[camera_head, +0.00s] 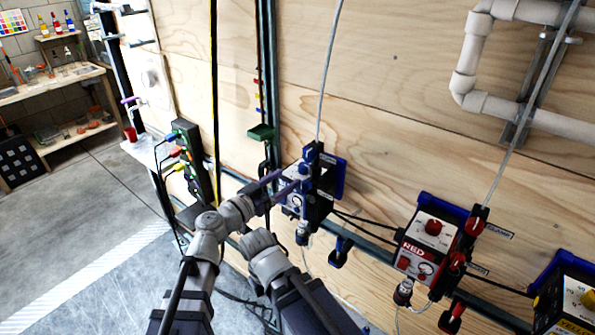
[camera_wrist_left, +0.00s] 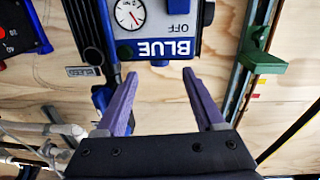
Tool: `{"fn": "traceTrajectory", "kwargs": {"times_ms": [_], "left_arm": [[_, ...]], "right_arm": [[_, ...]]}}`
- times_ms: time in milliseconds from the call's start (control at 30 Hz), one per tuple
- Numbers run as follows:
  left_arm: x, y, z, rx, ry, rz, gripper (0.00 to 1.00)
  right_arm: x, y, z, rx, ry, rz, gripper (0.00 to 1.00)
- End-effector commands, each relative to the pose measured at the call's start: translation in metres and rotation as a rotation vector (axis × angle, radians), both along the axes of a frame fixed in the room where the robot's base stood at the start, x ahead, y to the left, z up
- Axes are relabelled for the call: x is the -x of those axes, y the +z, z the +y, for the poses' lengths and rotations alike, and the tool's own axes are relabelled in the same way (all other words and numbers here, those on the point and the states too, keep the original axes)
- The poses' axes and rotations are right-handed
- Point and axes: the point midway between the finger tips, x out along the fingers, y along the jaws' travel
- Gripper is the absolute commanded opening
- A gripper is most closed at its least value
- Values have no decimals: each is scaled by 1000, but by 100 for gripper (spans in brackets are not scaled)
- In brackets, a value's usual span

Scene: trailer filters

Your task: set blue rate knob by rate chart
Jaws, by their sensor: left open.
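The blue pump unit (camera_head: 325,187) is mounted on the plywood wall in the head view. A blue knob (camera_head: 304,168) shows small near its top, partly crowded by blue parts. In the left wrist view the unit's BLUE panel (camera_wrist_left: 160,30) appears upside down, with a round gauge (camera_wrist_left: 130,14) and the word OFF; the knob is not clear there. My left gripper (camera_head: 291,178) has purple fingers spread apart at the unit's face. In the wrist view the gripper (camera_wrist_left: 160,73) is empty, its tips just below the panel's lettered edge. I see no readable rate chart. My right gripper is not in view.
A red unit (camera_head: 428,245) and a yellow unit (camera_head: 568,305) are mounted to the right, with cables between units. A green bracket (camera_head: 261,132) is on the rail left of the blue unit. Thin rods rise above the units. White pipes are at upper right. Floor is open at left.

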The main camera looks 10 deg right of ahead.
Motion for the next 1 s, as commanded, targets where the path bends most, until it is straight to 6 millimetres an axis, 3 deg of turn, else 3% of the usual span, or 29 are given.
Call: {"fn": "traceTrajectory", "kwargs": {"times_ms": [333,767,1000], "left_arm": [[-29,0,-42,1,-2,1,71],[-33,0,-50,1,0,1,71],[-33,0,-50,1,0,1,46]], "right_arm": [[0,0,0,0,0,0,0],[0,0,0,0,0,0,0],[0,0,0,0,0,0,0]]}}
